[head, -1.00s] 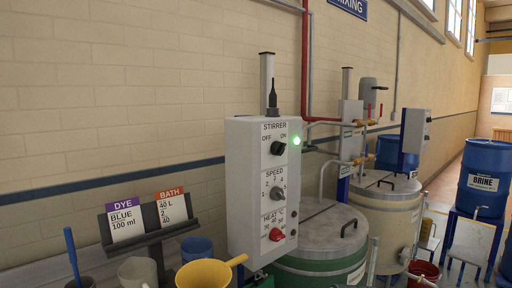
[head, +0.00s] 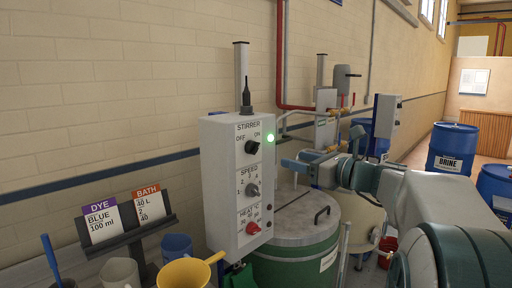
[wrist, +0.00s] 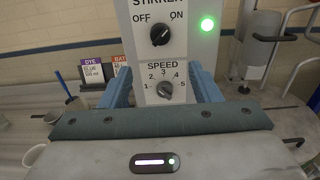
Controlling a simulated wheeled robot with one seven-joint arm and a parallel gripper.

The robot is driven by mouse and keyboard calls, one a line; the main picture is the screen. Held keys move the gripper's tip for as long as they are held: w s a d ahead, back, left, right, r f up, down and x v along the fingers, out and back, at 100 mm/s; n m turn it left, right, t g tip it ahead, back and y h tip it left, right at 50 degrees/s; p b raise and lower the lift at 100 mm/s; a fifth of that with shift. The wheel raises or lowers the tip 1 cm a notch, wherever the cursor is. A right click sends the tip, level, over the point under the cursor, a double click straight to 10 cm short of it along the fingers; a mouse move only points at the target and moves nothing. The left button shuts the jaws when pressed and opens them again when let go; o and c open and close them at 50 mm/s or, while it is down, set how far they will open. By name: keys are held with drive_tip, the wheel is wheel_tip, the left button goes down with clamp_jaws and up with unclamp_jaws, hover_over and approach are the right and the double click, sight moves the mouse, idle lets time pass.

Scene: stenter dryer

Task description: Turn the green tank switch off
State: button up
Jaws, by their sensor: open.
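The stirrer switch (head: 252,147) is a black knob near the top of a white control box (head: 222,190) beside the green tank (head: 290,262). In the wrist view the knob (wrist: 160,35) sits between the labels OFF and ON, its light mark turned toward ON. The green lamp (wrist: 207,24) beside it is lit. My gripper (head: 292,164) is to the right of the box in the head view, apart from the switch. In the wrist view its blue fingers (wrist: 163,84) stand apart with nothing held, and the box shows between and beyond them.
Below the switch are a speed knob (head: 252,190) and a red heat knob (head: 253,228). A card stand (head: 128,237), a yellow jug (head: 186,273) and cups stand at lower left. A cream tank (head: 360,215), pipes and blue drums (head: 452,148) are behind my arm.

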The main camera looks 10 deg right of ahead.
sight(257, 149)
drive_tip(key=p+x, duration=0.3)
drive_tip(key=x, duration=1)
drive_tip(key=shift+w+a+p, duration=0.25)
drive_tip(key=shift+w+p, duration=0.05)
drive_tip(key=shift+p, duration=0.05)
drive_tip(key=c, duration=1)
